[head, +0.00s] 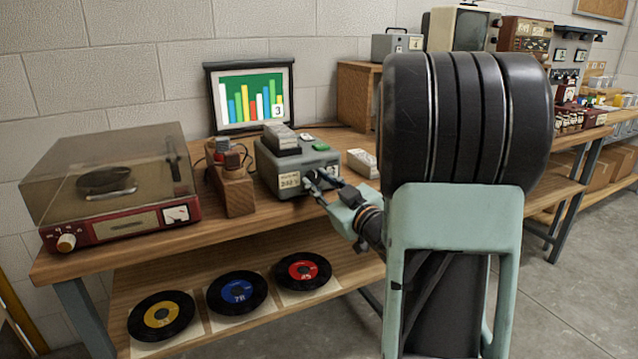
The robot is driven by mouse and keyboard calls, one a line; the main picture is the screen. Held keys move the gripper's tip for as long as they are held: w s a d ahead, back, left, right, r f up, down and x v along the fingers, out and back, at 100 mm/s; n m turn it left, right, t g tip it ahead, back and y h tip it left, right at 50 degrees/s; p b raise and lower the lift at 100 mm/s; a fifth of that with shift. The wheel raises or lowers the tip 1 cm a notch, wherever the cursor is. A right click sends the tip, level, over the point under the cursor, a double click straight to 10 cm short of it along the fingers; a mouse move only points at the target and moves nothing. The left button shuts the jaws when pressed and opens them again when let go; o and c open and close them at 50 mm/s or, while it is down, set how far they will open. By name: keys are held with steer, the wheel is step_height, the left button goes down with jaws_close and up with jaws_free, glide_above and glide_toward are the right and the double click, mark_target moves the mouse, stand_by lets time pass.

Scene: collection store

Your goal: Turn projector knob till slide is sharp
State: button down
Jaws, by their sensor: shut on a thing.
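The grey slide projector (278,176) stands on the wooden bench, with a slide tray on its top and a paper label on its front. Behind it the small screen (251,97) shows a coloured bar chart on green, with a label 3; the bar edges look distinct at this size. My gripper (312,181) is at the right of the projector's front face, shut on the projector knob. The knob itself is mostly hidden behind the fingers.
A record player (120,190) with a clear lid stands left, and a wooden block (232,187) holds small items beside the projector. A white box (363,163) lies to its right. Records (237,291) lie on the lower shelf. My arm hides the bench's right part.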

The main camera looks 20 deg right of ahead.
steer(key=c, duration=1.6)
jaws_free()
steer(key=s, duration=0.8)
steer(key=s+d, duration=0.1)
steer(key=s, duration=0.3)
steer(key=shift+d+f, duration=0.1)
steer(key=shift+f, duration=0.05)
